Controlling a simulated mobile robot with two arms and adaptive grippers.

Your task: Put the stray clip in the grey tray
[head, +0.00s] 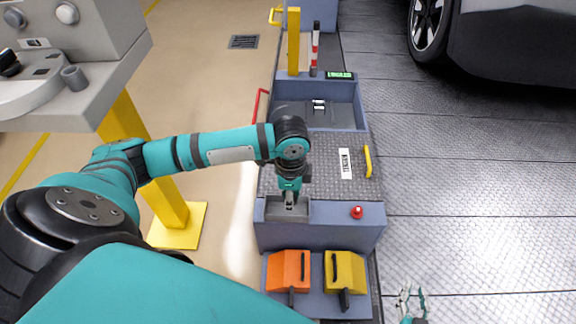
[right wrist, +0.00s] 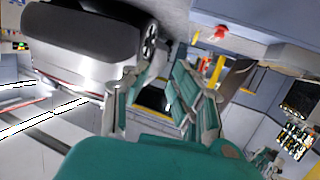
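The grey tray (head: 301,214) is a small open box at the left of the blue-grey ledge in the head view. My left gripper (head: 290,202) points down right over it, with its fingertips at or inside the tray. The fingers look close together, but they are too small to tell whether they hold anything. I cannot make out the stray clip for certain; the left gripper and arm cover part of the tray. My right gripper (head: 410,300) is at the bottom right of the head view, fingers apart and empty; the right wrist view (right wrist: 158,100) also shows them apart.
A red button (head: 357,212) sits right of the tray. An orange box (head: 287,269) and a yellow box (head: 345,270) stand in front. A recessed bin (head: 345,117) with a small black-and-white item (head: 318,106) lies behind. A grey console (head: 75,45) is at left; a car (head: 510,50) at right.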

